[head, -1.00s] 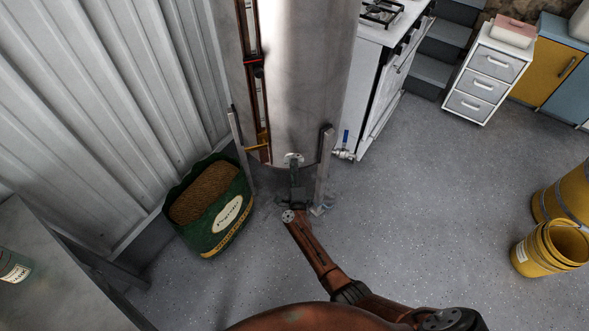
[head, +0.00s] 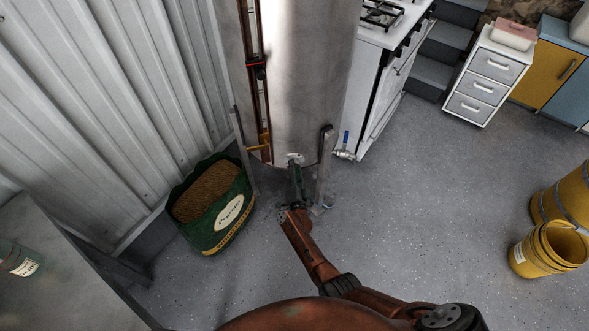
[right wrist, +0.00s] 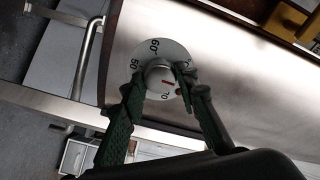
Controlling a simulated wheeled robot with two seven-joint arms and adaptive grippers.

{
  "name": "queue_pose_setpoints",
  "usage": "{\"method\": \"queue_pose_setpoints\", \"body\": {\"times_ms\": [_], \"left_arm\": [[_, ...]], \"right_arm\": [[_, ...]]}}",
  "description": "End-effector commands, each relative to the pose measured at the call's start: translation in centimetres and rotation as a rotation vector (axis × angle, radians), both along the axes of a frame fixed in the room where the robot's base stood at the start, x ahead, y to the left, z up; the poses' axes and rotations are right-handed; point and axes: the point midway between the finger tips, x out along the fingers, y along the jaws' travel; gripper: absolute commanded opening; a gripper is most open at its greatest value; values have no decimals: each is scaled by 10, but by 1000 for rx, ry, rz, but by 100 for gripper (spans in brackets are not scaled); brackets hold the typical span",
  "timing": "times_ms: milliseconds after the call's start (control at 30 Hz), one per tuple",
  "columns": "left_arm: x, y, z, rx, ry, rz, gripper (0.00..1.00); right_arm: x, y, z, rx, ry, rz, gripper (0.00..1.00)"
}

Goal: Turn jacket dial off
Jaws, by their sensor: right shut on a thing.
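The jacket dial (right wrist: 178,48) is a round white plate with black numbers, 50, 60 and 70 legible, on the steel barrel. Its pale round knob (right wrist: 158,79) carries a red mark, which points toward the lower right near the 70 side. In the head view the dial (head: 295,158) is a small pale spot low on the barrel. My right gripper (head: 296,166) reaches up to it from below. In the right wrist view its two green-grey fingers (right wrist: 160,80) are closed on the knob, one each side. The right finger hides part of the scale. My left gripper is not in view.
The tall barrel (head: 312,80) stands on metal legs (head: 324,165). A blue-handled valve (head: 345,152) is on its right. A green sack (head: 208,204) stands at left, and yellow buckets (head: 548,250) at far right. The floor (head: 430,200) between is clear.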

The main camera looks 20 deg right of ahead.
Motion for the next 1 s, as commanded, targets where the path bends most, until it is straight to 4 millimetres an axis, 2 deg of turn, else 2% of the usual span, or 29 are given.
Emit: {"method": "queue_pose_setpoints", "body": {"times_ms": [500,533,767,1000], "left_arm": [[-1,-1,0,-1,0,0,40],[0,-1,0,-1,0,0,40],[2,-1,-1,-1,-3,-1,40],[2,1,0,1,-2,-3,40]], "right_arm": [[0,0,0,-18,5,1,4],[0,0,0,-18,5,1,30],[0,0,0,-17,4,0,46],[0,0,0,-16,4,0,46]]}}
